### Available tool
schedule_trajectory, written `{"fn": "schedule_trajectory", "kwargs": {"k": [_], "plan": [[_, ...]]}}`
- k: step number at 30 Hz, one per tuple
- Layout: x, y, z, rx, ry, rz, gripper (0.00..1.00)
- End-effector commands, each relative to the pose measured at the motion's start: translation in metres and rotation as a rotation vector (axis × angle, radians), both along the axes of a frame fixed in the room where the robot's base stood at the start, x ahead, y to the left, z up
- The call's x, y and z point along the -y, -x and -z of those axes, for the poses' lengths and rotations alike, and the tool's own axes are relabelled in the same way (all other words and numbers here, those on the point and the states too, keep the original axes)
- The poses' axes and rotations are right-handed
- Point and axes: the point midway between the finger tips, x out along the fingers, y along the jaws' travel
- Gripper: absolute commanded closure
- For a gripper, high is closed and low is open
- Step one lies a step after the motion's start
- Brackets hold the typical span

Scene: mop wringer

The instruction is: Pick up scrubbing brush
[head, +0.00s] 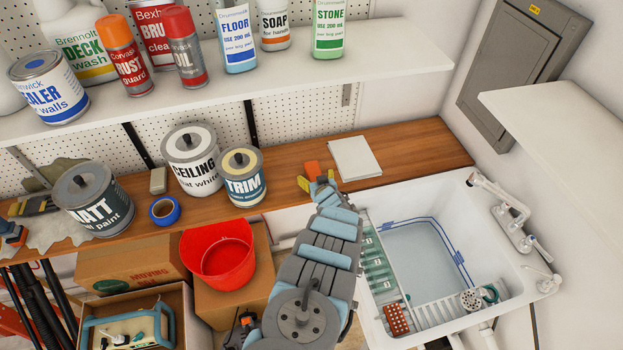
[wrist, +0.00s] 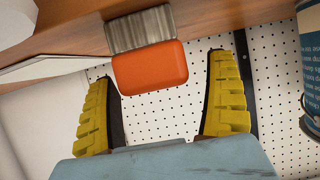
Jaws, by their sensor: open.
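The scrubbing brush has an orange back (wrist: 150,68) and grey bristles (wrist: 140,29) that face the wooden counter in the wrist view. In the head view its orange back (head: 312,168) shows on the counter, just beyond my gripper (head: 317,181). My gripper has yellow fingers and is open and empty in the wrist view (wrist: 159,70). The brush lies ahead of the gap between the fingertips, with space on both sides and closer to the left finger in the picture. How far the tips reach along it is hard to tell.
On the wooden counter (head: 410,150), a white pad (head: 355,158) lies right of the brush and the TRIM can (head: 244,178) stands left. A white shelf (head: 390,55) with bottles hangs above. The sink (head: 490,230) and red bucket (head: 220,258) are below the counter.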

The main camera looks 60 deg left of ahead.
Motion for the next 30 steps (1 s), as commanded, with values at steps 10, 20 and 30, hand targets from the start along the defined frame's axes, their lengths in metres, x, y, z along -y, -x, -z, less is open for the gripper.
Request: {"fn": "schedule_trajectory", "kwargs": {"k": [10,20,30], "plan": [[-0.015,-0.007,0.013,0.0,-0.001,0.004,0.13],[-0.018,-0.009,0.012,-0.001,0.001,0.007,0.13],[-0.018,-0.009,0.012,-0.001,0.001,0.007,0.83]]}}
